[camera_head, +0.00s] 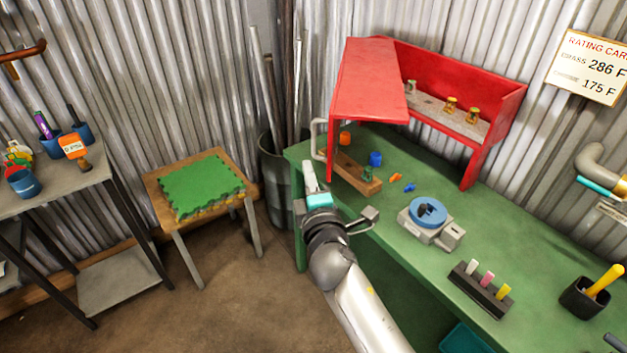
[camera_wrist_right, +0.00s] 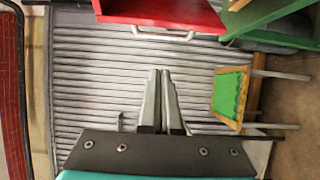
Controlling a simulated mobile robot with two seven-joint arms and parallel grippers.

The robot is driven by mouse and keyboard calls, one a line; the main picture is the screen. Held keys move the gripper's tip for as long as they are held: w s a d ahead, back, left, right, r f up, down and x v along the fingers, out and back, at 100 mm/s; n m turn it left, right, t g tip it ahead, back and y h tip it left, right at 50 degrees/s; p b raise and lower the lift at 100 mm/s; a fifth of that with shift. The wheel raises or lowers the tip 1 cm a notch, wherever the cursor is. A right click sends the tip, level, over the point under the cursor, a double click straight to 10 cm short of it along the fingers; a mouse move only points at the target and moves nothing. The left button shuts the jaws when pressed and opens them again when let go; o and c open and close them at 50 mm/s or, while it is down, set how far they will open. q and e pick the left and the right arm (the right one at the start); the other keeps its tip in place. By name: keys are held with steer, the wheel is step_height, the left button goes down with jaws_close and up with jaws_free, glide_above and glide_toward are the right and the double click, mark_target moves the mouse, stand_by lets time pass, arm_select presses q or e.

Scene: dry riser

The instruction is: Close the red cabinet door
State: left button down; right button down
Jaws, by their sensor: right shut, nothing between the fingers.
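The red cabinet (camera_head: 497,125) stands on the green workbench with its shelf exposed. Its red door (camera_head: 370,78) stands open at the left side of the cabinet and sticks out toward me. A pale bar handle (camera_head: 318,140) is at the door's left side. In the right wrist view the red door (camera_wrist_right: 165,12) is at the top edge, with the handle (camera_wrist_right: 163,35) below it. My right gripper (camera_head: 309,176) is shut and empty, just below and left of the handle, apart from it. Its closed fingers (camera_wrist_right: 162,100) show in the wrist view. My left gripper is not in view.
The green workbench (camera_head: 395,222) carries a blue-topped device (camera_head: 428,212), a wooden block (camera_head: 356,175) and small loose parts. Brass pieces (camera_head: 450,104) stand on the cabinet shelf. A stool with a green mat (camera_head: 203,183) is left. A bin with pipes (camera_head: 275,165) stands behind my gripper.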

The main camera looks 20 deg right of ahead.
mark_target(323, 157)
steer(key=shift+w+d+p, duration=0.35)
steer(key=shift+w+d, duration=1.75)
steer(key=shift+w, duration=0.1)
